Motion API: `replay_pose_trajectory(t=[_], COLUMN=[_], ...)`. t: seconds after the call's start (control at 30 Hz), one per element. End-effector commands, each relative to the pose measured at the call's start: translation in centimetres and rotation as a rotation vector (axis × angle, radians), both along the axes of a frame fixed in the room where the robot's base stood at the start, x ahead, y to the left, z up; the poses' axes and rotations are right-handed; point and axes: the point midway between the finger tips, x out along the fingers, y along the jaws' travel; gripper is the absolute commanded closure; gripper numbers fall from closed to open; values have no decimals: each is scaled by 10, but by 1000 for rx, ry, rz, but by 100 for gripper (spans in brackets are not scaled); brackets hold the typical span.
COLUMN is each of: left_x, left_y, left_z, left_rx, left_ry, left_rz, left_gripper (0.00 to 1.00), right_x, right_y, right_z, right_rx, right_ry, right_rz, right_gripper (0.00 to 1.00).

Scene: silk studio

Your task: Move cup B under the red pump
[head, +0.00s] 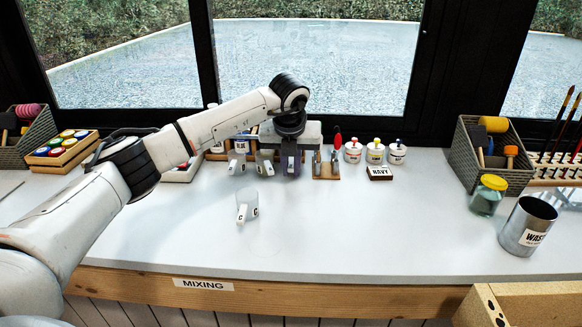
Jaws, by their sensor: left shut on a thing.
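My left gripper (290,158) is at the back of the table, pointing down, shut on what looks like a small cup with a pale tag. The fingers hide most of it, and I cannot read its letter. Two clear cups with white tags stand to its left: a near one (265,162) and a farther one (237,162); their letters are too small to read. Cup C (249,205) stands alone in front. To the right of the gripper is a white bottle with a red pump top (353,152). My right gripper is not in view.
A red-handled tool on a wooden stand (326,168) is between the gripper and the bottles. Yellow-topped (375,153) and blue-topped (397,153) bottles and a NAVY block (379,174) are right. A waste can (525,228) stands far right. The front middle is clear.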

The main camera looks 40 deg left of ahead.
Motion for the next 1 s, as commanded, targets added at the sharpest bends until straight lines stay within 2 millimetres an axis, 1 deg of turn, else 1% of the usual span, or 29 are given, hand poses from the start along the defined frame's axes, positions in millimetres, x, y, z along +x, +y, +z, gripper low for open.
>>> replay_pose_trajectory(t=[0.67, 0.7, 0.77, 0.8, 0.83, 1.0], left_x=[0, 0, 0, 0, 0, 0], left_y=[0, 0, 0, 0, 0, 0], left_z=[-13, -12, -12, -12, -12, -12], left_rx=[1, 0, 0, 0, 0, 0], left_ry=[0, 0, 0, 0, 0, 0], left_rz=[0, 0, 0, 0, 0, 0], left_gripper=[100, 85, 74, 68, 66, 66], right_x=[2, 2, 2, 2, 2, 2], right_y=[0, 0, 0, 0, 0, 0], right_z=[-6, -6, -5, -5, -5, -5], right_rx=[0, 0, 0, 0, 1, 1], right_ry=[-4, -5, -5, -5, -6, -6], right_rz=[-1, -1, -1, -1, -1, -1], right_gripper=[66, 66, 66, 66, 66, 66])
